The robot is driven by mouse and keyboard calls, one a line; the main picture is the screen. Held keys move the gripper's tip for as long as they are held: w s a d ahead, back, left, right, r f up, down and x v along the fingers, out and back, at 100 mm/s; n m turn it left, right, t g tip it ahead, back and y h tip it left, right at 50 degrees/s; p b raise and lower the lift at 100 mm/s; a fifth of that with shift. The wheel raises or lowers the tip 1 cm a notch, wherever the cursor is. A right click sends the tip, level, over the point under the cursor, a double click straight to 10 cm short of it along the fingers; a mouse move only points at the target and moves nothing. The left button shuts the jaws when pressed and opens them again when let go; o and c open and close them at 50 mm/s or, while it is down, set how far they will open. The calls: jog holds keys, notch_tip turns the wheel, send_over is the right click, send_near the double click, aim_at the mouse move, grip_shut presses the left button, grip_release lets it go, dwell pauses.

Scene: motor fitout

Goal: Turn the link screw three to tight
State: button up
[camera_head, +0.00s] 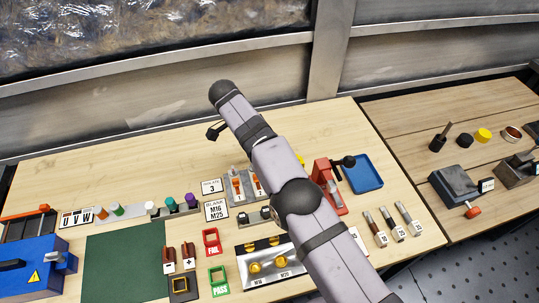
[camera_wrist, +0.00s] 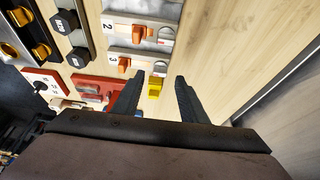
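In the wrist view, two grey units lie side by side, marked 2 and 3. The unit marked 3 (camera_wrist: 150,57) carries an orange tab (camera_wrist: 124,65); I cannot tell which part is its link screw or how tight it is. A yellow block (camera_wrist: 155,87) stands just beside unit 3. My gripper (camera_wrist: 152,82) is open. Its dark fingers are apart, with the yellow block showing in the gap, and I see no contact. In the head view my arm hides the gripper and part of the grey units (camera_head: 237,183).
A red clamp-like tool (camera_head: 327,187) and a blue tray (camera_head: 361,173) stand right of the units. Black hex pieces (camera_wrist: 65,22) lie to the left in the wrist view. A plate with gold fittings (camera_head: 268,262) lies in front. The wooden board behind is clear.

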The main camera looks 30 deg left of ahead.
jog(key=p+v, duration=0.4)
jog(key=p, duration=0.3)
jog(key=shift+d+r, duration=0.1)
jog(key=shift+r, duration=0.1)
jog(key=shift+s+r+p, duration=0.1)
jog(key=shift+p, duration=0.6)
